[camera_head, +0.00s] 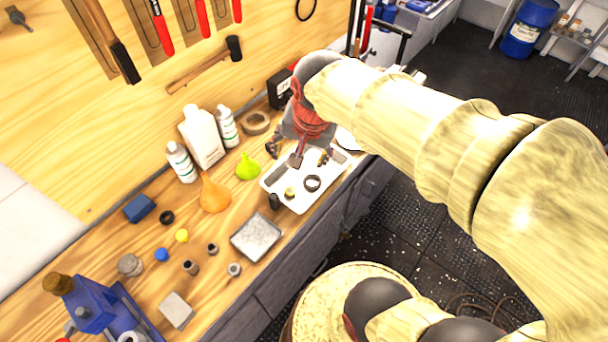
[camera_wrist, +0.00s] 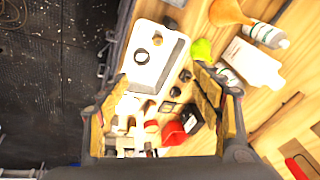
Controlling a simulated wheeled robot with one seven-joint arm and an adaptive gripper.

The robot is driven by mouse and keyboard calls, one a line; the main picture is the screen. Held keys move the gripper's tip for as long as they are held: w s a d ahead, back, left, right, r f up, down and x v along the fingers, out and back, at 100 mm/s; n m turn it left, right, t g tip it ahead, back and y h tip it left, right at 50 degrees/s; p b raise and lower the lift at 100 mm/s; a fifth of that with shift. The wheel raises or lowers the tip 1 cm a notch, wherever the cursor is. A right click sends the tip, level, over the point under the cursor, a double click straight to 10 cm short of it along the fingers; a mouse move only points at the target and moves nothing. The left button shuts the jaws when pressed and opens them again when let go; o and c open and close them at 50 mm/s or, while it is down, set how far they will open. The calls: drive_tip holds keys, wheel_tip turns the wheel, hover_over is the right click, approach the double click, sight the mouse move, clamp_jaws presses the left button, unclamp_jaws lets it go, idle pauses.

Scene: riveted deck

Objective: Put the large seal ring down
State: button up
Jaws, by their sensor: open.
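A dark seal ring (camera_head: 312,183) lies flat in a white tray (camera_head: 298,206) near the bench's front edge. It also shows in the wrist view (camera_wrist: 141,55), resting on the tray floor (camera_wrist: 147,78) with nothing gripping it. I take it for the large seal ring. My gripper (camera_head: 297,156) is over the tray's back part, apart from the ring. In the wrist view my gripper (camera_wrist: 160,92) has its fingers spread wide, with no object held between them. My arm hides part of the tray's far side.
A brass-coloured piece (camera_head: 290,192) and a dark cylinder (camera_head: 274,201) are close to the ring. A green funnel (camera_head: 247,168), an orange funnel (camera_head: 214,195) and white bottles (camera_head: 201,137) stand left of the tray.

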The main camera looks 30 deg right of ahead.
drive_tip(key=s+a+r+n+t, duration=0.2)
drive_tip(key=s+a+r+n, duration=0.2)
drive_tip(key=s+n, duration=0.4)
drive_tip(key=shift+s+n, duration=0.2)
drive_tip(key=shift+n, duration=0.3)
drive_tip(key=shift+f, duration=0.15)
